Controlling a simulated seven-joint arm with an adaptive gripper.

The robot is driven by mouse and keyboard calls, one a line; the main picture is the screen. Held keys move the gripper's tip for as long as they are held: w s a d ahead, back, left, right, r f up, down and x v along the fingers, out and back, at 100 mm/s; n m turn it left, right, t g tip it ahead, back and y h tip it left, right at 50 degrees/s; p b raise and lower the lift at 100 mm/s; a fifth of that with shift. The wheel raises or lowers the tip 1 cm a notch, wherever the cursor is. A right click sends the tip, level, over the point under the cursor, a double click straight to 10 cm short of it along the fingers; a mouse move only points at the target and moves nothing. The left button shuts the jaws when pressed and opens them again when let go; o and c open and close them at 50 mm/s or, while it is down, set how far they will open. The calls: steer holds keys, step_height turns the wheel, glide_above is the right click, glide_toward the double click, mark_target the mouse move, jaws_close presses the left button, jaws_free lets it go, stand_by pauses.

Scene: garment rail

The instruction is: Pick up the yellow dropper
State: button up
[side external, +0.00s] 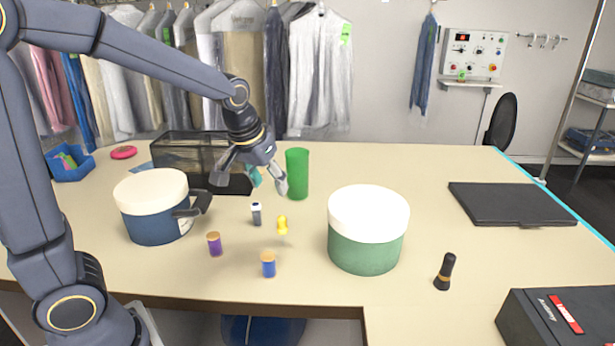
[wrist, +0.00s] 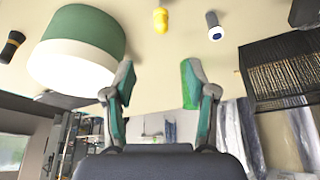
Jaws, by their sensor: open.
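The yellow dropper (side external: 282,225) stands on the beige table, between a small dark bottle with a white top and the green pot. In the wrist view the yellow dropper (wrist: 160,20) shows near the top edge, beyond the fingertips. My gripper (side external: 250,183) is open and empty. It hangs above the table, behind and to the left of the dropper in the side view, and does not touch it. Its two fingers also show in the wrist view (wrist: 160,82), spread wide apart.
The dark bottle (side external: 256,214) stands close left of the dropper. A green pot with a white lid (side external: 367,243) stands to its right. A green cup (side external: 297,174) is behind. A blue pot (side external: 155,222), purple spool (side external: 215,244), blue spool (side external: 268,264) and mesh basket (side external: 185,160) stand around.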

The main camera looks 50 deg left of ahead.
mark_target(281, 216)
steer(key=x, duration=1)
steer(key=shift+f, duration=0.2)
steer(key=x, duration=0.5)
steer(key=shift+a+f, duration=0.1)
steer(key=shift+f, duration=0.05)
steer(key=shift+c, duration=0.2)
steer(key=c, duration=0.9)
